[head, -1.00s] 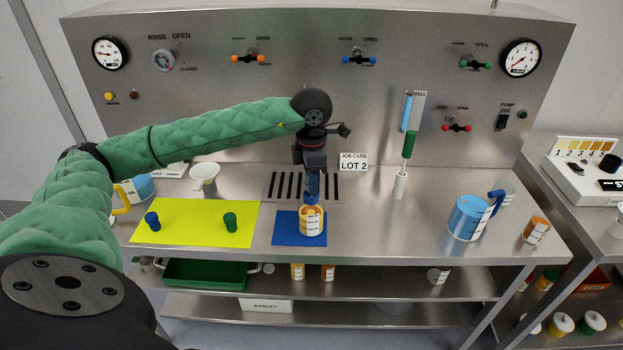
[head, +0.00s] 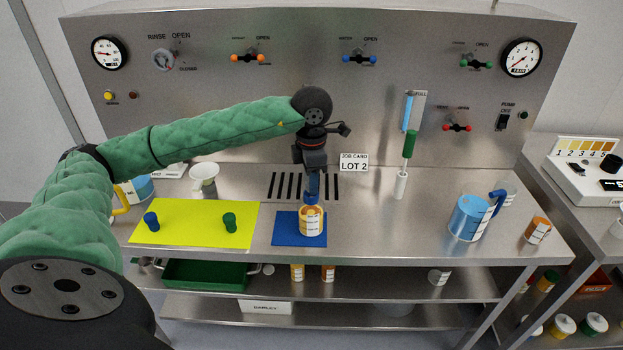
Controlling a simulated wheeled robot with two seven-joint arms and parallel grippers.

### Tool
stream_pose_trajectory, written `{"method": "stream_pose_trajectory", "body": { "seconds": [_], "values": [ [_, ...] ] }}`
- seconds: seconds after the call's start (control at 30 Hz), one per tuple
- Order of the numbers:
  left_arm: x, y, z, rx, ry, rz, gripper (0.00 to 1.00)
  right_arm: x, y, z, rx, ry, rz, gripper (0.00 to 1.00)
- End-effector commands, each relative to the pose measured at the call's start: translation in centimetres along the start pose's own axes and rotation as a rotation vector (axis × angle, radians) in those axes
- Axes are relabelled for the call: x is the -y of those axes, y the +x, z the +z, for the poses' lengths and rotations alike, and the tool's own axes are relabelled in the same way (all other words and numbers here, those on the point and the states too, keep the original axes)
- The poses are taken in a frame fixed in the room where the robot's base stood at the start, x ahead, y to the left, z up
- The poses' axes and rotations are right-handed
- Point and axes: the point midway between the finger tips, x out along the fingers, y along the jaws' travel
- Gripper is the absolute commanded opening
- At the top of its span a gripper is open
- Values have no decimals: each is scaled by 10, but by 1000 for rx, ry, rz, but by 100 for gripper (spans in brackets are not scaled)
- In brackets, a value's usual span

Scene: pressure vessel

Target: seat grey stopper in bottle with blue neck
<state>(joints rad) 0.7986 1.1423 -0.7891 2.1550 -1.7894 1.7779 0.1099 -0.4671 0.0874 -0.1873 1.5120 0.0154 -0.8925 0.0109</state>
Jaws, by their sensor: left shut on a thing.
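The bottle (head: 312,224), pale with orange showing in it, stands upright on a small blue mat. A blue part at its top, seemingly the neck (head: 311,198), is right under my left gripper. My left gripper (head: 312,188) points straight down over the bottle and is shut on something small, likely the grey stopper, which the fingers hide. I cannot tell whether the stopper is in the neck or just above it. My right gripper is not in view.
A yellow mat (head: 184,207) to the left bears a blue stopper (head: 152,221) and a green stopper (head: 230,222). A white funnel (head: 204,173) stands behind it. A blue jug (head: 467,218) and an orange jar (head: 537,231) stand at right.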

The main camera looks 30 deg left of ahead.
Motion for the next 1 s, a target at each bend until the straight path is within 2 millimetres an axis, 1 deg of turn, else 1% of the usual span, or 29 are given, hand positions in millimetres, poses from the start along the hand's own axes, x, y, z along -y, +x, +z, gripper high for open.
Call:
{"method": "stream_pose_trajectory", "body": {
  "seconds": [0.53,1.0],
  "values": [
    [0,1,0,0,0,0,9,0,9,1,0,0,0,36],
    [0,0,0,0,0,0,9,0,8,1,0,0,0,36]
  ]
}}
